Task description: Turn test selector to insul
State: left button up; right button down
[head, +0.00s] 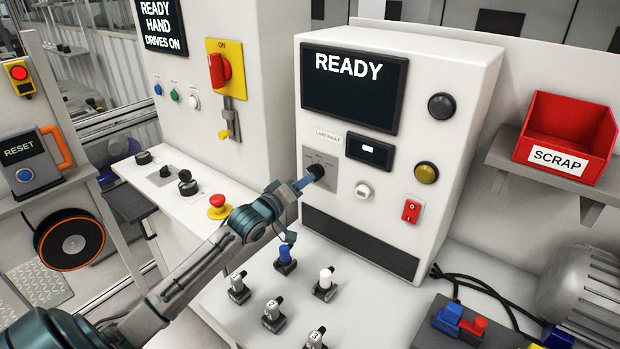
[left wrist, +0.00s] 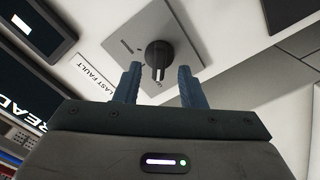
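The test selector is a black round knob (head: 317,170) on a grey plate (head: 322,185) on the front of the white test cabinet (head: 400,200), below the READY screen. In the left wrist view the knob (left wrist: 158,55) has a raised grip bar, which sits between my two blue fingertips. My left gripper (head: 303,182) reaches the knob from the lower left. Its fingers (left wrist: 158,82) are open, with a gap on each side of the bar. The plate's position labels are too small or partly hidden to read. My right gripper is in neither view.
A LAST FAULT label and small display (head: 376,151) sit beside the selector. A white knob (head: 363,190), red switch (head: 411,209) and yellow button (head: 426,172) are to its right. Several small fixtures (head: 272,315) stand on the bench below. A red emergency stop (head: 218,206) is left of my arm.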

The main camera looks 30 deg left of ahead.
aim_at(315, 173)
pick_arm(q)
jog(key=shift+w+d, duration=0.2)
jog(key=shift+w, duration=1.7)
grip_shut()
